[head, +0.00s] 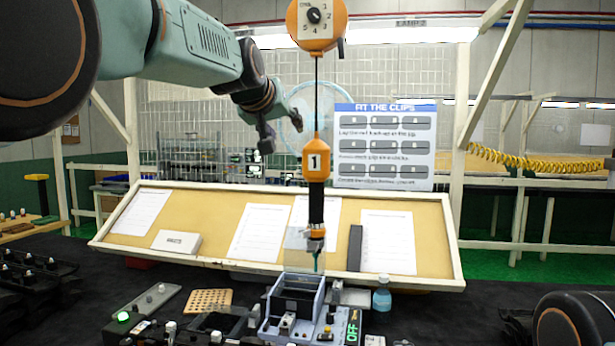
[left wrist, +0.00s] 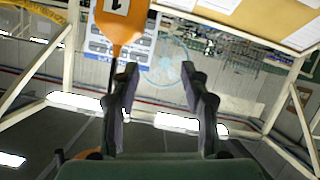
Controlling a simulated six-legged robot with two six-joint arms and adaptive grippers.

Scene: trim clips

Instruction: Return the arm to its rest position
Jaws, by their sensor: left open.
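My left gripper (head: 280,128) is raised in the air at the upper middle of the head view, in front of the far wall. Its arm comes in from the upper left. In the left wrist view the two dark fingers of the left gripper (left wrist: 160,72) stand wide apart, with nothing between them. The gripper is left of the hanging orange tool (head: 317,165) marked 1, and appears apart from it. An orange tool body (left wrist: 122,22) also shows left of the fingers in the left wrist view. My right gripper is not in view.
A blue-grey fixture (head: 291,310) stands at the front of the dark bench, below the hanging tool. A blue bottle (head: 382,296) is right of it. A perforated tan plate (head: 208,301) lies left. Behind is a tilted board (head: 343,250) with papers. Air around the gripper looks free.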

